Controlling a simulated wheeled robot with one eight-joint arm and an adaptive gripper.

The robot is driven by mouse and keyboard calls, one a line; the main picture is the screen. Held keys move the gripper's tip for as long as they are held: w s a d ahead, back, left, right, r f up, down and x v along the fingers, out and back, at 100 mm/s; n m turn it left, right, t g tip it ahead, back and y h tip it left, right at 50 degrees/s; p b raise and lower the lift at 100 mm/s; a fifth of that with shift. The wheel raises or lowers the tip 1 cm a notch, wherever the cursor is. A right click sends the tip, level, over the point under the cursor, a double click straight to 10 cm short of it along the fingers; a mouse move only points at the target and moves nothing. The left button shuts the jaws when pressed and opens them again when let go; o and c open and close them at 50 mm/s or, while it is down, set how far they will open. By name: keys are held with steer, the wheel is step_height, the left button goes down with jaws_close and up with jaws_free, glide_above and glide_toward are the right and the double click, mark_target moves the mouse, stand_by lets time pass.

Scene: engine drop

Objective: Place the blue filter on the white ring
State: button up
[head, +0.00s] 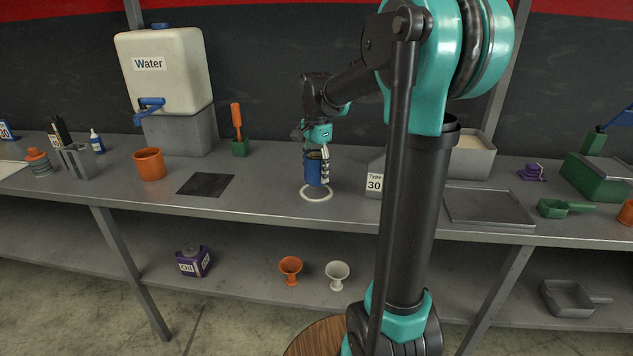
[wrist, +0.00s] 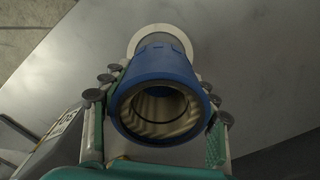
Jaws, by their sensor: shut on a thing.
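The blue filter (head: 313,170) is a short upright cylinder. My gripper (head: 318,160) is shut on it, with fingers on both sides. In the wrist view the filter (wrist: 155,85) shows its open, ribbed inside facing the camera, between the finger pads of my gripper (wrist: 158,100). The white ring (head: 316,194) lies flat on the grey bench, right below the filter in the head view. In the wrist view part of the ring (wrist: 178,33) shows beyond the filter's far end. I cannot tell whether the filter touches the ring.
A "Type 30" box (head: 374,183) stands close to the right of the filter. A dark square plate (head: 206,185) lies to the left, with an orange cup (head: 149,163) beyond it. A water tank (head: 165,70) stands at the back left. The bench front just before the ring is clear.

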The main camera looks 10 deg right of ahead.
mark_target(316, 155)
steer(key=shift+f, duration=2)
steer(key=o, duration=1.4)
steer(key=shift+f, duration=0.1)
step_height(316, 155, up, 12)
steer(key=shift+r, duration=0.15)
